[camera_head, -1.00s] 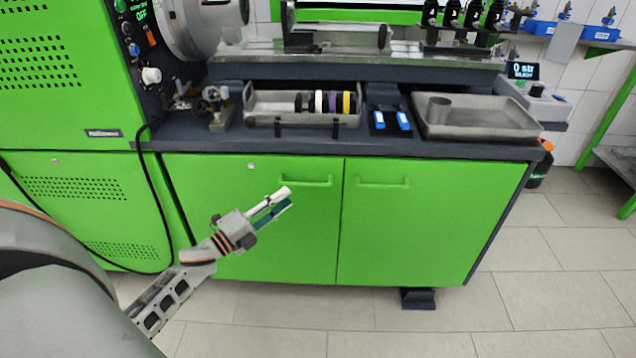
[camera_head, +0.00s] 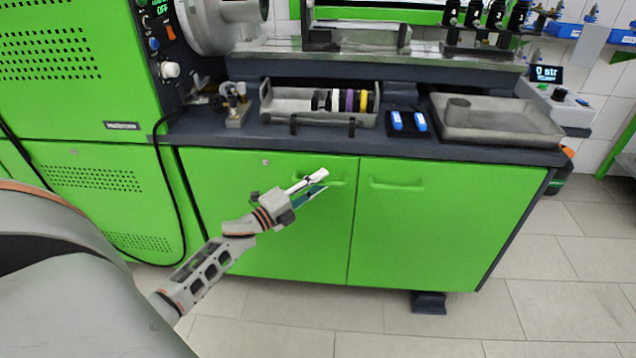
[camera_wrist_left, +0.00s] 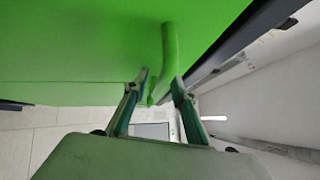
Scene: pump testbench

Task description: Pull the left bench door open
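The left bench door (camera_head: 225,185) is a flat green panel, shut flush with the bench front. Its green bar handle (camera_head: 338,183) is near its upper right corner, partly hidden by my left gripper (camera_head: 325,180). The gripper's fingers are apart, with the tips at the handle. In the left wrist view, the handle (camera_wrist_left: 169,45) runs down toward the space between the open fingertips of my left gripper (camera_wrist_left: 159,80). I cannot tell whether they touch it. My right gripper is not in view.
The right bench door (camera_head: 430,225) is shut, with its own handle (camera_head: 396,184). Above the doors, the dark worktop carries a tray of rings (camera_head: 285,106) and a metal tray (camera_head: 500,124). A black cable (camera_head: 165,185) hangs left of the door. The tiled floor (camera_head: 400,335) in front is open.

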